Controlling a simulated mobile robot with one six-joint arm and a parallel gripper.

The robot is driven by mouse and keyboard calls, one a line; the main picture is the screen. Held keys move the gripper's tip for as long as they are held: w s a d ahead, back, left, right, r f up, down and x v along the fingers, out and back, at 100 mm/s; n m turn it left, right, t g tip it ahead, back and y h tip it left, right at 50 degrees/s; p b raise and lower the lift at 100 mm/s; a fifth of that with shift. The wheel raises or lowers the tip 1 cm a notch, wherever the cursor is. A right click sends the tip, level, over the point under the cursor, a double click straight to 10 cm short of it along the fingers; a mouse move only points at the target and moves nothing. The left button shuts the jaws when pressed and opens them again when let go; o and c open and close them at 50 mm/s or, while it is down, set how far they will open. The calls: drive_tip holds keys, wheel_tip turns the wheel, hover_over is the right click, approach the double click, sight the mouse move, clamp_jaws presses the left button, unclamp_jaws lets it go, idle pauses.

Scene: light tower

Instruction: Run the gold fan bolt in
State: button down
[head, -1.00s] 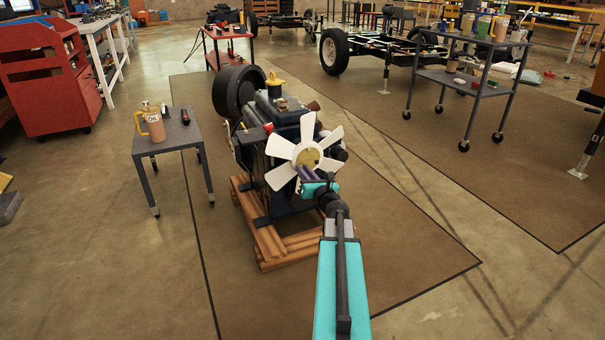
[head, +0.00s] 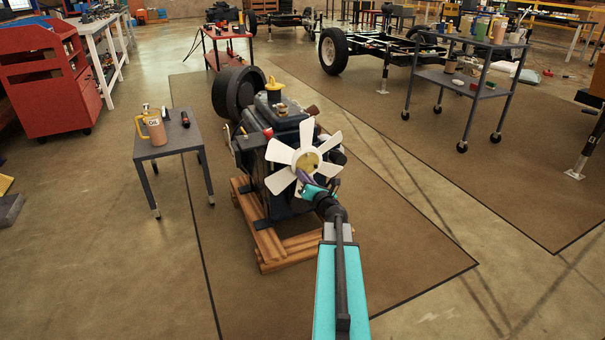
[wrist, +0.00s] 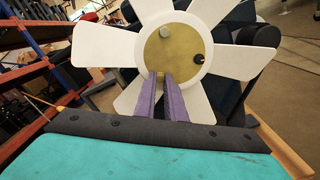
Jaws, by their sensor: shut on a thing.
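The white fan (head: 280,150) stands at the front of the engine, with a gold hub disc (head: 311,160) at its centre. My gripper (head: 303,174) is at the lower part of the hub. In the wrist view its purple fingers (wrist: 163,76) reach the lower edge of the gold disc (wrist: 178,50) and are close together. They are shut on the gold fan bolt, which is mostly hidden between the fingertips. A pale round bolt head (wrist: 165,32) shows at the disc's upper left, and a dark round spot (wrist: 198,58) at its right.
The engine (head: 285,125) rests on a wooden pallet (head: 268,240). A small grey table (head: 172,135) with an orange jug (head: 155,130) stands to the left. A grey cart (head: 470,85) stands at the right. Floor mat between engine and cart is clear.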

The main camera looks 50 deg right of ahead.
drive_tip(key=n+p, duration=1.2)
drive_tip(key=p, duration=0.5)
drive_tip(key=n+p, duration=1.3)
drive_tip(key=p, duration=0.5)
drive_tip(key=shift+a+f, duration=0.1)
drive_tip(key=shift+a, duration=0.1)
idle(0.8)
idle(0.4)
drive_tip(key=c, duration=1.9)
unclamp_jaws()
drive_tip(key=shift+o, duration=0.4)
drive_tip(key=shift+d, duration=0.1)
